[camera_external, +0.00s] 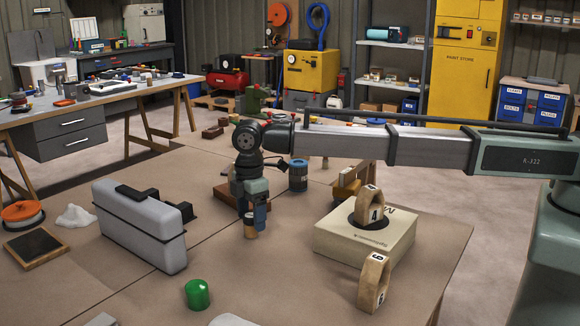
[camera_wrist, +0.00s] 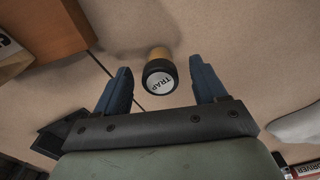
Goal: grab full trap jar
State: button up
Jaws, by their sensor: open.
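The trap jar (camera_wrist: 160,77) shows in the wrist view with a dark lid, a round white label reading TRAP and an amber body. In the external view the jar (camera_external: 250,226) stands on the brown work table (camera_external: 190,238), just under my gripper (camera_external: 258,212). In the wrist view the two blue fingers of my gripper (camera_wrist: 160,68) are spread, one on each side of the jar, with clear gaps. I cannot tell how full the jar is.
A grey case (camera_external: 140,225) stands to the left and a green cylinder (camera_external: 198,294) nearer the front. A blue can (camera_external: 298,175) stands behind. Bare table lies around the jar.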

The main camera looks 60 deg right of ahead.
jog(key=shift+f, duration=0.9)
jog(key=shift+c, duration=0.4)
jog(key=c, duration=1.1)
